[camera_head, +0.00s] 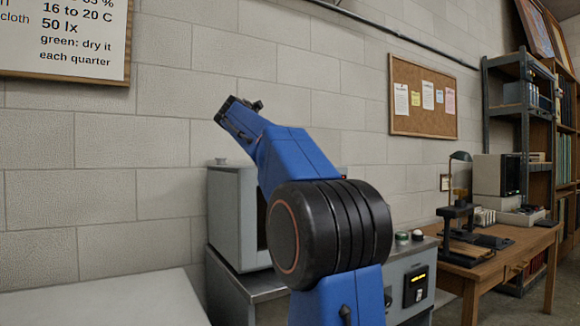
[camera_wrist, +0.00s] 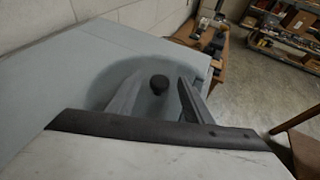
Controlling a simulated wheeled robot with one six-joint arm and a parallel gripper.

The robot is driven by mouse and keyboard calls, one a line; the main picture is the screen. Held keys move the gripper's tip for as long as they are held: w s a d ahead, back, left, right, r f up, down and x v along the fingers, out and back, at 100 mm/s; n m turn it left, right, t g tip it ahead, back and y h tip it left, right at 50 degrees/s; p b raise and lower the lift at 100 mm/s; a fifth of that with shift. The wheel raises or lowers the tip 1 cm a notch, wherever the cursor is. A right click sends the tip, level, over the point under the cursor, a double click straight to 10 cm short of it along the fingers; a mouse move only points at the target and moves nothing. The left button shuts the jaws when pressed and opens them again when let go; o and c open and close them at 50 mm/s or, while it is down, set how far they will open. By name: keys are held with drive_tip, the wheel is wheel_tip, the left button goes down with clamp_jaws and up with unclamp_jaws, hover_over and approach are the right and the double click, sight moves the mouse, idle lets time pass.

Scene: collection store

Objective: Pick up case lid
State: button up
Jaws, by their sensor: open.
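In the wrist view, a dark round knob (camera_wrist: 159,84) stands on a pale grey-blue surface (camera_wrist: 75,82). A darker rounded patch surrounds the knob; I cannot tell whether it is the lid's outline or a shadow. My gripper (camera_wrist: 160,78) is open, with one finger on each side of the knob in the picture. Nothing is seen held, and I cannot tell the height of the fingers over the surface. The case lid as a whole cannot be made out clearly. In the head view my blue arm rises in front; the fingers are not clear there.
A grey box with a dark front (camera_head: 230,215) stands against the wall, partly behind my arm. A control panel (camera_head: 408,290) is to its right. A wooden desk (camera_head: 510,255) carries instruments, with shelving (camera_head: 525,125) beyond. A pale surface (camera_head: 100,302) lies at lower left.

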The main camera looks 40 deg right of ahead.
drive_tip(key=shift+x, duration=1)
clamp_jaws()
drive_tip(key=shift+r, duration=0.1)
